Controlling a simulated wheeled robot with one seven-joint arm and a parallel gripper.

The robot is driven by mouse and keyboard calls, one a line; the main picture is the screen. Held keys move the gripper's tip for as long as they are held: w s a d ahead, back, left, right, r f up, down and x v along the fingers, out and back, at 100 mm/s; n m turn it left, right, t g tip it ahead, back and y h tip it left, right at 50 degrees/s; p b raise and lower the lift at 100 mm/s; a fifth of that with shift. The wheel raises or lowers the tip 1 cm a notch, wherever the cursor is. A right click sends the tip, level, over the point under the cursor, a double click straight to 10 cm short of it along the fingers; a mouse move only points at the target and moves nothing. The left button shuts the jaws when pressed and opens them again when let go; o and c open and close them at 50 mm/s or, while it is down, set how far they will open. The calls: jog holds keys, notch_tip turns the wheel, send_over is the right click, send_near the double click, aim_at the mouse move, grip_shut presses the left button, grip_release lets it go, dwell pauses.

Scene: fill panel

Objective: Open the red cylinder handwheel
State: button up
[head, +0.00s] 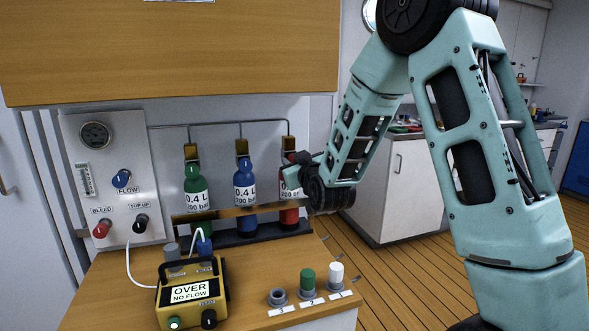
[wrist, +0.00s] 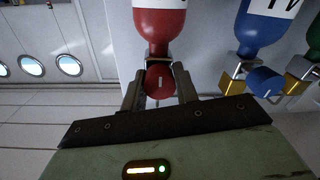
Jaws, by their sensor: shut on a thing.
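The red cylinder (head: 289,216) is the rightmost of three upright bottles at the panel; my gripper (head: 306,163) partly covers it in the head view. The wrist view is inverted and shows the red cylinder (wrist: 160,32) with its red handwheel (wrist: 160,83). My gripper (wrist: 159,90) is shut on this handwheel, one grey finger on each side. In the head view the handwheel is hidden by my gripper and wrist. I cannot tell how far the wheel is turned.
The blue cylinder (head: 245,190) and green cylinder (head: 196,188) stand to the left. The blue handwheel (wrist: 265,82) is beside my gripper. A wooden cabinet (head: 170,50) overhangs the bottles. A yellow box (head: 190,315) reading "OVER NO FLOW" sits on the bench below.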

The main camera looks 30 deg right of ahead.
jog(key=shift+f+n+b, duration=0.2)
jog(key=shift+n+b, duration=0.2)
jog(key=shift+n, duration=0.4)
jog(key=o, duration=1)
jog(key=shift+r, duration=0.1)
